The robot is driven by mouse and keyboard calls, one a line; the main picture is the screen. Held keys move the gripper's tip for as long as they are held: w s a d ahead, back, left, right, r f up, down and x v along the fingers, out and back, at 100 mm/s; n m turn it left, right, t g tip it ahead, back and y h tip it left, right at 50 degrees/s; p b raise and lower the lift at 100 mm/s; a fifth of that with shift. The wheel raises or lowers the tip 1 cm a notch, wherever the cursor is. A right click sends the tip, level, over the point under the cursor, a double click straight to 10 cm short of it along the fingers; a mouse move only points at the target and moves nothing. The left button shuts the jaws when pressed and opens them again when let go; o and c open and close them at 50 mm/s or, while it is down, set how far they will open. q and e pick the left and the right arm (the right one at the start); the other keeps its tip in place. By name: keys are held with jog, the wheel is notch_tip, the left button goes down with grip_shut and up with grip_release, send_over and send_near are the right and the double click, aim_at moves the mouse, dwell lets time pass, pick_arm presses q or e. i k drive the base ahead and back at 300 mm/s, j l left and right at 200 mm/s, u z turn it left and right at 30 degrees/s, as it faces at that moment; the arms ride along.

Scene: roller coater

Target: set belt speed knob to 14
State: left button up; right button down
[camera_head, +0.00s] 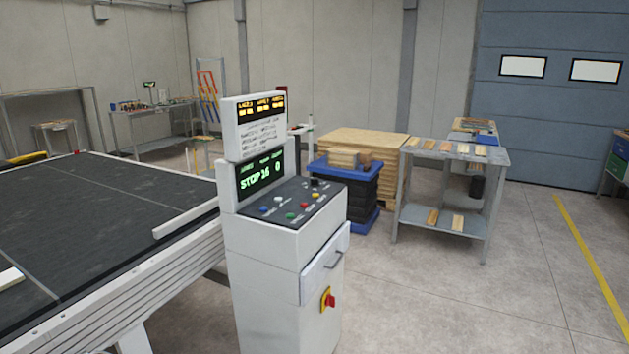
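The control cabinet (278,250) stands at the right end of the belt. Its sloping dark panel (296,195) bears a black knob (314,182) at the far right corner, with coloured buttons in front of it. The panel's labels and the knob's pointer are too small to read, so I cannot tell its setting. The green display (261,174) above the panel appears to read "STOP", "16" and "0". An upper sign (261,107) shows amber text that is too small to read. Neither of my grippers is in view.
The dark belt (110,205) fills the left side, with a white bar (185,217) near the cabinet. A red and yellow switch (327,300) and a drawer handle (334,260) protrude from the cabinet. A grey rack (450,150) holds wood samples. Floor at the right front is clear.

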aim_at(314, 181)
jog(key=i+l, duration=0.4)
jog(key=i+l+u, duration=0.1)
jog(key=i+l, duration=0.3)
jog(key=l, duration=0.15)
jog(key=i+l, duration=0.35)
jog(key=l, duration=0.15)
jog(key=u, duration=0.05)
